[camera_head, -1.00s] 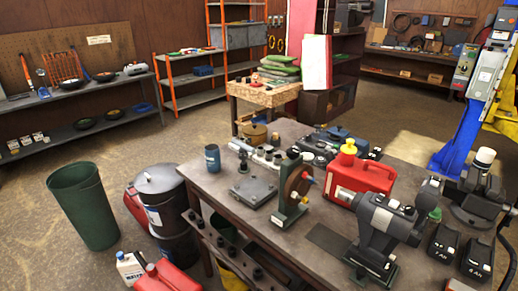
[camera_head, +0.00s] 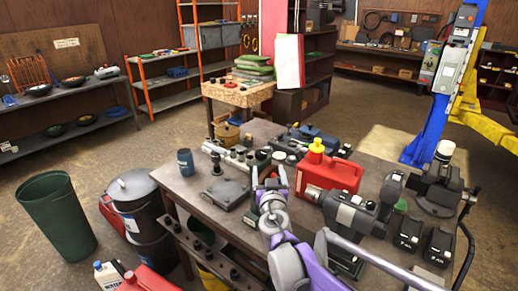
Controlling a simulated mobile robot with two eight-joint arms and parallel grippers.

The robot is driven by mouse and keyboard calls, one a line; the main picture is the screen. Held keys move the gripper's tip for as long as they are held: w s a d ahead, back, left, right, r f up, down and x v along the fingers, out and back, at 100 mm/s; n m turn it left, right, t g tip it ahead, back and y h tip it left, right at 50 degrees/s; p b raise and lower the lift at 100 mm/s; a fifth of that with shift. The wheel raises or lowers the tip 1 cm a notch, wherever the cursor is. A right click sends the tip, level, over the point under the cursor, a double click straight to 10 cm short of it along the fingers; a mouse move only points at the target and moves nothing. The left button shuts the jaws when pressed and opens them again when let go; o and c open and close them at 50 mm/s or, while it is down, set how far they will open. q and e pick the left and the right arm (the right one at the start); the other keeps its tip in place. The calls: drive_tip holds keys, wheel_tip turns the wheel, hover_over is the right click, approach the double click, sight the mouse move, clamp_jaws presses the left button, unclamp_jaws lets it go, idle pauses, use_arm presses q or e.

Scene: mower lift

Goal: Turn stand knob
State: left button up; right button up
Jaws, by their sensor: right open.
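The stand (camera_head: 263,155) is on the workbench, left of the red fuel can. Only its dark top shows clearly; my right gripper covers most of it. Its knob is hidden behind the gripper and cannot be made out. My right gripper (camera_head: 269,174), on a purple and grey arm from the lower right, is open, its fingers pointing away over the stand's place. I cannot tell whether the fingers touch it or are around the knob. My left gripper is not in view.
The dark workbench (camera_head: 195,203) is crowded. A red fuel can (camera_head: 335,176) and a grey power tool (camera_head: 350,211) stand right of my gripper. A flat dark plate (camera_head: 225,193) and a blue cup (camera_head: 186,162) are to its left. Bins stand left of the bench.

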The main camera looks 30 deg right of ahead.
sight(260, 151)
drive_tip(key=w+y, duration=0.1)
drive_tip(key=w, duration=0.2)
drive_tip(key=shift+n+t, duration=0.4)
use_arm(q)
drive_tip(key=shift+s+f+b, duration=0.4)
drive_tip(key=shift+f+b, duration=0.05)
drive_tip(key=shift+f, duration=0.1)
use_arm(e)
drive_tip(key=x, duration=1)
drive_tip(key=shift+w+d, duration=0.15)
drive_tip(key=shift+w, duration=0.15)
drive_tip(key=shift+c, duration=0.3)
clamp_jaws()
